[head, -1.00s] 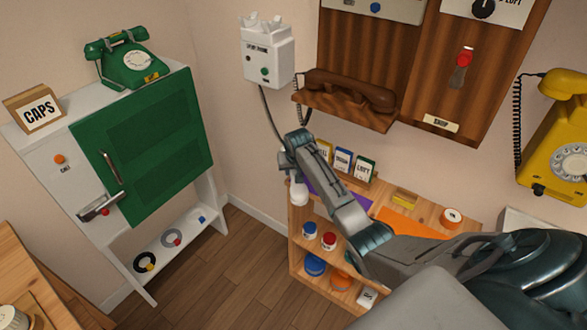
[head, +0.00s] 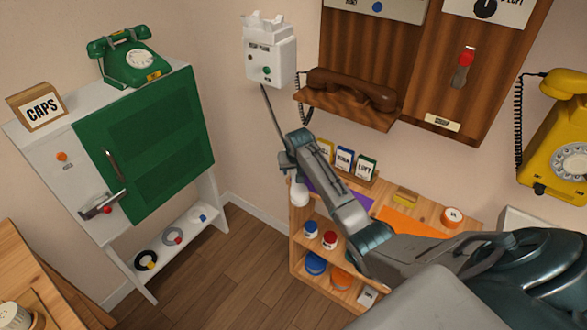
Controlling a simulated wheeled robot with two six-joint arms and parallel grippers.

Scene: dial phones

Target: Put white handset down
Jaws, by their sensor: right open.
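The white wall phone (head: 270,60) hangs on the wall at the top middle, with empty prongs on top. A dark cord runs from its underside down to my right gripper (head: 291,172). My right gripper is open, seen from behind over the left end of the wooden shelf unit. A rounded white piece (head: 299,193) shows just below it and looks like an end of the white handset. The rest is hidden by my gripper, and I cannot tell whether it touches the shelf. My left gripper is out of view.
The shelf unit (head: 297,242) has a purple mat (head: 322,195), an orange mat (head: 402,221) and label cards (head: 344,160) on top. A brown handset (head: 350,89) rests on a wall ledge above. A green cabinet (head: 150,150) stands left, a yellow phone (head: 560,140) right.

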